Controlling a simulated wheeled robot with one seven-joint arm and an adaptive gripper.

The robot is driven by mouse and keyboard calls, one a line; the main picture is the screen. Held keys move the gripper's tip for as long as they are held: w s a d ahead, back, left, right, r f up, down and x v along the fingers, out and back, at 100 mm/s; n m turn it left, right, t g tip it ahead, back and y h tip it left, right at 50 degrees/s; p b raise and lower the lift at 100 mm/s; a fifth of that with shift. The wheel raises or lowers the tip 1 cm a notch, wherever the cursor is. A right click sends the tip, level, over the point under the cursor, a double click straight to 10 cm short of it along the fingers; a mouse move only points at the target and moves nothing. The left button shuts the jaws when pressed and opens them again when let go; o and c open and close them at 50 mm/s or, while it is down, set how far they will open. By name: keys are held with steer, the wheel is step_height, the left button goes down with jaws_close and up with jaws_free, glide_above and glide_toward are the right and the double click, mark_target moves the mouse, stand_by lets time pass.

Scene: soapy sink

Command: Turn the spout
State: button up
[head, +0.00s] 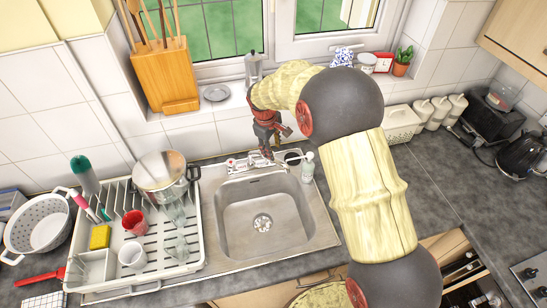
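My gripper (268,150) hangs from above at the back edge of the sink, close to the tap. I cannot tell whether it touches the spout or how far its fingers are apart.
A soap bottle (307,167) stands right of the tap. A white dish rack (150,250) with a pot (163,177), cups and glasses fills the left side. A moka pot (254,68) and a plant (402,61) stand on the window ledge. The space above the basin is free.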

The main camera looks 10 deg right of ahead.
steer(key=f, duration=0.5)
steer(key=w+d+f, duration=0.1)
steer(key=f, duration=0.1)
steer(key=shift+f, duration=0.25)
steer(key=c, duration=0.4)
jaws_close()
stand_by(0.3)
